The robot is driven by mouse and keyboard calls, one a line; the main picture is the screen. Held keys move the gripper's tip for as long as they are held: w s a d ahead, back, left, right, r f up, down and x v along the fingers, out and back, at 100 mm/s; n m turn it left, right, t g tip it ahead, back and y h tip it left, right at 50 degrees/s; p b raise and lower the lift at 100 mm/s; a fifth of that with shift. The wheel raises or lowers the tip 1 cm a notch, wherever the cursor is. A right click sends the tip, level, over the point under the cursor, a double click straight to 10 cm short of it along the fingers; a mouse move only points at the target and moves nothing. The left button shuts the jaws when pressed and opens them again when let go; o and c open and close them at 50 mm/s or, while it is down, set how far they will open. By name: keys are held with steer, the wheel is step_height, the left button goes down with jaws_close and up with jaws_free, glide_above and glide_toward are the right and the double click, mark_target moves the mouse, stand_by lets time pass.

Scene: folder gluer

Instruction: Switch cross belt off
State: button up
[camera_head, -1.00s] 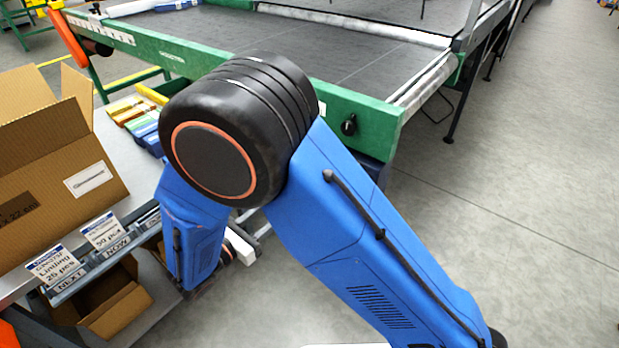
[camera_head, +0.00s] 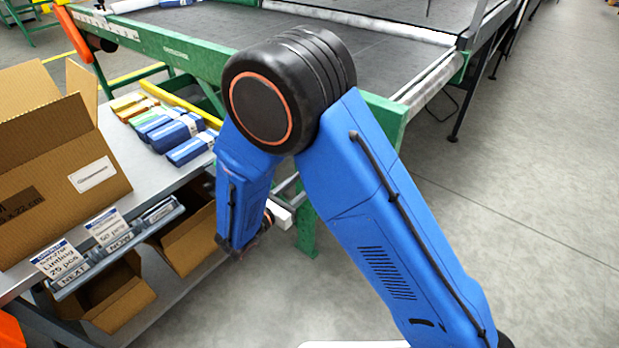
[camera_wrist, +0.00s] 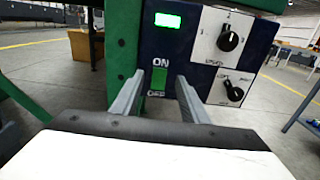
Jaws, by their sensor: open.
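In the wrist view a dark blue control panel (camera_wrist: 190,50) on the green machine frame faces me. Two black knobs, an upper one (camera_wrist: 228,41) and a lower one (camera_wrist: 234,92), sit on white plates to the right. My gripper (camera_wrist: 158,76) is open and empty, its fingers on either side of the green switch in this view. I cannot tell whether they touch the panel. In the head view my arm hides the panel.
The green-framed conveyor (camera_head: 185,50) stands behind my arm. At left, a grey table (camera_head: 125,150) holds an open cardboard box (camera_head: 50,160) and several coloured packs (camera_head: 170,130). Cartons (camera_head: 110,290) lie on the shelf below. The floor at right (camera_head: 540,170) is clear.

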steer(key=shift+x, duration=2)
